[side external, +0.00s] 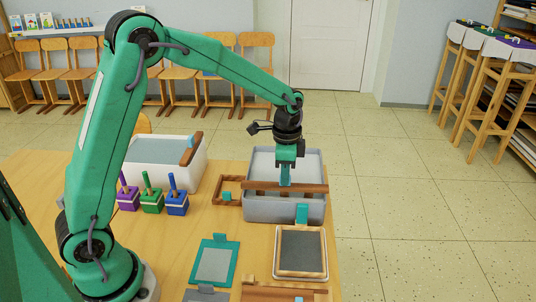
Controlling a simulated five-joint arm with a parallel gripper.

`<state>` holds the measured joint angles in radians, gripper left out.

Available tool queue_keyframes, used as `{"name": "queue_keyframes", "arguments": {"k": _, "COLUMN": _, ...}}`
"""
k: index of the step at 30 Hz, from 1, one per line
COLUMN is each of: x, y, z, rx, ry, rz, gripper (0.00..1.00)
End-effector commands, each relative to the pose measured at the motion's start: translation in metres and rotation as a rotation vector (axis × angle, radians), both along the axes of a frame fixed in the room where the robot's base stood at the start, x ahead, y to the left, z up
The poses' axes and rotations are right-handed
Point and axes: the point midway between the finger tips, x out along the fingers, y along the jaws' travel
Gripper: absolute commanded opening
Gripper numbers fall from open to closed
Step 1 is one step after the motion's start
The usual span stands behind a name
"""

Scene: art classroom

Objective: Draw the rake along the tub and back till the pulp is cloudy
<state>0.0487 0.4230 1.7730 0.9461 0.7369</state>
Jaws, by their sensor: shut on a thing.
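A grey tub (258,210) stands at the right end of the wooden table. A brown wooden bar, which looks like the rake (312,188), lies across it at rim height, reaching about both side walls. My gripper (286,181) points down over the tub, shut on the rake near the bar's middle. Its fingertips and the grip are hard to tell apart. Pale grey shows inside the tub behind the bar; I cannot tell how cloudy the pulp is.
A white tub (185,178) with blue-grey contents and a brown bar stands left. Purple, green and blue handled blocks (151,203) sit before it. A small wooden frame (227,203), teal frame (213,267) and grey-faced board (301,252) lie near the grey tub.

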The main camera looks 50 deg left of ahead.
Motion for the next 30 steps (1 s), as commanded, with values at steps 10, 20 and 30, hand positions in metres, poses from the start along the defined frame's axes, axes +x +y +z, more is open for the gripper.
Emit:
{"name": "queue_keyframes", "arguments": {"k": 10, "x": -0.023, "y": -0.024, "z": 0.002, "rx": -0.001, "ry": -0.002, "rz": 0.0, "gripper": 0.0}}
{"name": "queue_keyframes", "arguments": {"k": 20, "x": -0.026, "y": -0.027, "z": 0.002, "rx": 0.0, "ry": 0.003, "rz": -0.004, "gripper": 0.0}}
{"name": "queue_keyframes", "arguments": {"k": 30, "x": -0.025, "y": -0.025, "z": 0.001, "rx": 0.0, "ry": 0.001, "rz": -0.001, "gripper": 0.35}}
